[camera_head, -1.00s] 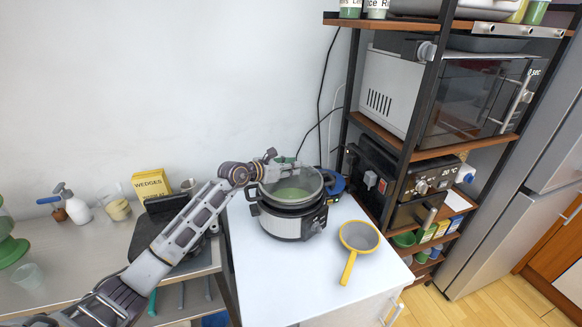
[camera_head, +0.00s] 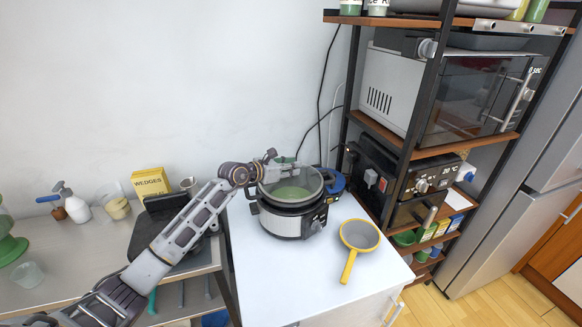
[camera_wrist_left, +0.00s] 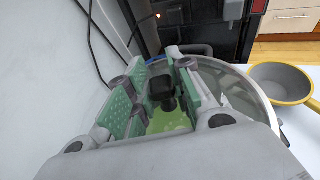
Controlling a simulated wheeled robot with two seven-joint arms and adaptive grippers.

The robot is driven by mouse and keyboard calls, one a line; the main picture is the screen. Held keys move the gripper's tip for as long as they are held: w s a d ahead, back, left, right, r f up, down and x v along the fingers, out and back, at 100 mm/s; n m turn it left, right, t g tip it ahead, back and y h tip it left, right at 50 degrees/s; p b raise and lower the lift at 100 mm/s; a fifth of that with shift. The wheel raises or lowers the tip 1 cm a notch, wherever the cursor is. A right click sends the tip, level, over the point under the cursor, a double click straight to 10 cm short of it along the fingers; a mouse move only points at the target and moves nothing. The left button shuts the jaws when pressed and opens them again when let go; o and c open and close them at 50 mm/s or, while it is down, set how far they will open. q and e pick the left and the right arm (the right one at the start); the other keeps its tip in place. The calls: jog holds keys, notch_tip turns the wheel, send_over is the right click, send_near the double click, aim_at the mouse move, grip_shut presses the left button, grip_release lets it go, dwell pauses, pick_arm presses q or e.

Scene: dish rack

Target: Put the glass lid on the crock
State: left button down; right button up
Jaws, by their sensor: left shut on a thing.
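The crock (camera_head: 292,221) is a silver and black slow cooker on the white counter, with green contents showing inside. The glass lid (camera_head: 303,174), clear with a metal rim, is over the crock's mouth. It looks slightly raised and tilted, though the gap is hard to judge. My left gripper (camera_head: 268,162) is above the lid at its back left. In the left wrist view, its green-padded fingers (camera_wrist_left: 165,85) are shut on the lid's black knob (camera_wrist_left: 163,90), and the lid's rim (camera_wrist_left: 245,85) curves behind them. My right gripper is not in view.
A blue-edged round item (camera_head: 334,181) stands behind the crock. A shelf rack with a microwave (camera_head: 455,100) rises to the right. The counter's front (camera_head: 290,280) is clear.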

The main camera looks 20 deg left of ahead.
pick_arm(q)
jog(key=shift+f, duration=0.25)
dwell(0.4)
jog(key=c, duration=1.3)
grip_release()
jog(key=shift+o, duration=0.6)
jog(key=shift+f, duration=0.1)
jog(key=shift+s+a, duration=0.1)
jog(key=shift+s, duration=0.05)
jog(key=shift+v, duration=5.8)
